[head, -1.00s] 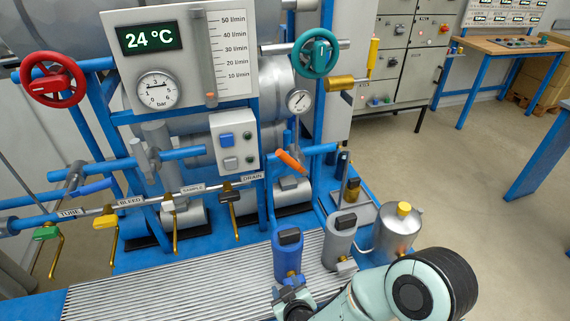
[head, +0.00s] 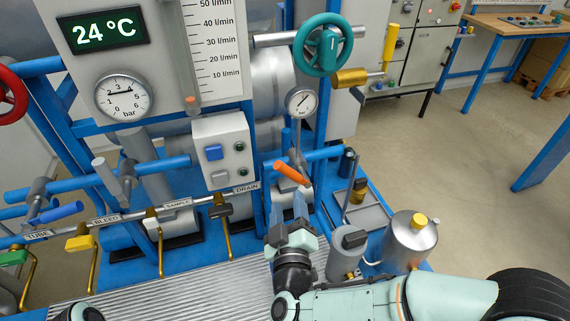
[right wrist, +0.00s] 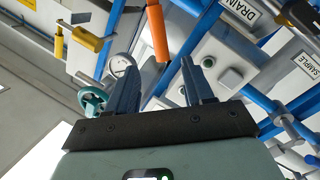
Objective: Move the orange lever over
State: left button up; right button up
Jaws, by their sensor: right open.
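The orange lever (head: 291,173) sits on the pipework right of the drain valve in the head view, slanting down to the right. In the right wrist view the orange lever (right wrist: 157,32) appears ahead, its near end in line with the gap between the fingertips. My right gripper (head: 288,200) is just below and in front of the lever, pointing up at it. In the right wrist view the gripper (right wrist: 166,65) has its fingers apart with nothing held; I cannot tell whether either finger touches the lever. My left gripper is not in view.
The teal handwheel (head: 322,51) and a pressure gauge (head: 301,102) are above the lever. The button box (head: 225,150) is to its left. A grey bottle (head: 346,252) and a steel canister (head: 411,240) stand near my right arm.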

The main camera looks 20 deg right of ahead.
aim_at(285, 174)
jog(key=p+x, duration=0.1)
jog(key=x, duration=1)
jog(key=shift+w, duration=0.3)
jog(key=shift+c, duration=0.4)
grip_shut()
